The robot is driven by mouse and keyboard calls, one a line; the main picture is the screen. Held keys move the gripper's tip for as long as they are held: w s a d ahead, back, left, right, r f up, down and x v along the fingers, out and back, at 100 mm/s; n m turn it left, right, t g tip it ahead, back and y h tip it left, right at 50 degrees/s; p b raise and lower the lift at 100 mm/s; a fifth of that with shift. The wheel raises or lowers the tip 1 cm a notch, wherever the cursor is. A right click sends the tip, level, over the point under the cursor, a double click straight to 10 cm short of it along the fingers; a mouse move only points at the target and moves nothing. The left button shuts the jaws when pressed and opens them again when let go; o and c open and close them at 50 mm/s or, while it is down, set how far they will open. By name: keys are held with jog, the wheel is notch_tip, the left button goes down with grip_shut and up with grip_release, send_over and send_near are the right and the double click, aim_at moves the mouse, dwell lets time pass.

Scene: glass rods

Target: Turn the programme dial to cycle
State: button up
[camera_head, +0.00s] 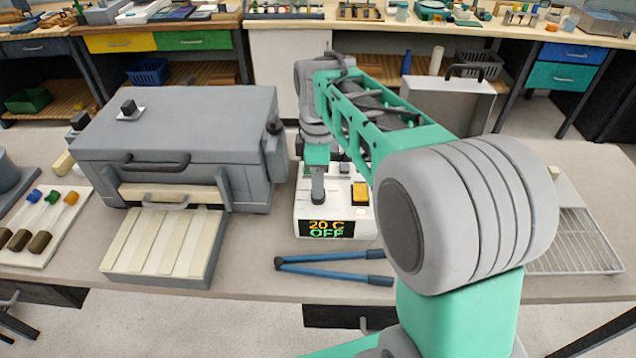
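A white controller box (308,226) stands on the bench in the middle of the head view. Its front display (327,228) reads "20 C" in orange and "OFF" in green. An orange button (361,194) is on its top at the right. My gripper (318,192) points down over the left part of the box top. Its grey fingers overlap in this view, so their opening is not clear. I cannot make out the programme dial; it may be hidden behind the fingers. Contact with the box cannot be told.
A grey kiln-like box (180,120) with a front handle is left of the controller, a slatted tray (165,245) before it. Blue-handled tongs (325,265) lie in front of the controller. Colour-ended tools (45,220) are far left; a wire rack (575,240) is right, beyond my arm.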

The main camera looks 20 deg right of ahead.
jog(key=shift+f, duration=0.75)
jog(key=shift+c, duration=0.4)
grip_shut()
